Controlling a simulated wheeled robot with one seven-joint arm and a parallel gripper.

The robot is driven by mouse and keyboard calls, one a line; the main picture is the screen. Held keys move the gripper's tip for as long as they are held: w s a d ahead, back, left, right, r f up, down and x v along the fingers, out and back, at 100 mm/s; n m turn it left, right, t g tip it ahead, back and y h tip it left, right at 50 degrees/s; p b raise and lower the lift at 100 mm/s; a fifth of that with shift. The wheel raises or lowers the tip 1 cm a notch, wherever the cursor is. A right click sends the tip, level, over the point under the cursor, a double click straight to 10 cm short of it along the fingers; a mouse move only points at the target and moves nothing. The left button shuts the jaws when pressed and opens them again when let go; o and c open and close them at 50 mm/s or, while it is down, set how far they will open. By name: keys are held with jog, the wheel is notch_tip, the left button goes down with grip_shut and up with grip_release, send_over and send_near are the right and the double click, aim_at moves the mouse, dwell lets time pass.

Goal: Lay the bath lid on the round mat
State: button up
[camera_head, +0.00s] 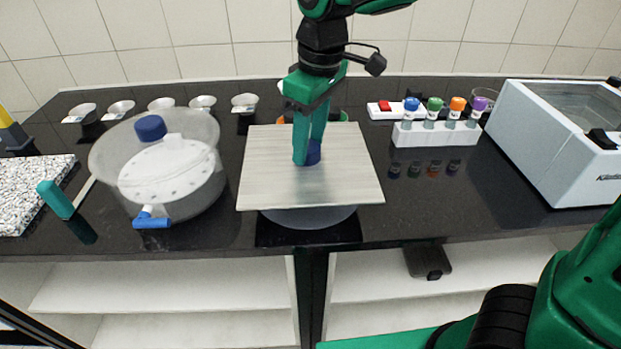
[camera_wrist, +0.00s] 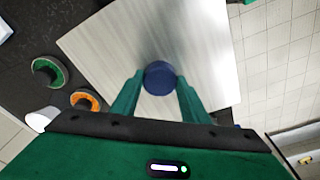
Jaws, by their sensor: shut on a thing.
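The bath lid (camera_head: 270,180) is a flat, square, brushed-metal plate with a blue knob (camera_head: 313,152) at its middle. My gripper (camera_head: 307,158) comes down from above and is shut on the knob. In the wrist view the knob (camera_wrist: 159,77) sits between my two green fingers (camera_wrist: 158,92), with the lid (camera_wrist: 200,50) spread out behind. The round mat (camera_head: 308,218) is grey and lies on the black counter; only its front edge shows below the lid's near edge. The lid looks level over the mat. I cannot tell if they touch.
A white bath box (camera_head: 540,140) stands at the right. A rack (camera_head: 435,135) of colour-capped bottles is right of the lid. A clear round vessel (camera_head: 205,185) stands at the left, near a speckled slab (camera_head: 30,190). Several small bowls (camera_head: 203,103) line the back.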

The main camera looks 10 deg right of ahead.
aim_at(313, 148)
notch_tip(313, 148, down, 9)
dwell(0.5)
jog(key=o, duration=1.4)
jog(key=r, duration=0.8)
jog(key=s+d+r, duration=0.1)
jog(key=r, duration=0.3)
jog(key=shift+d, duration=0.1)
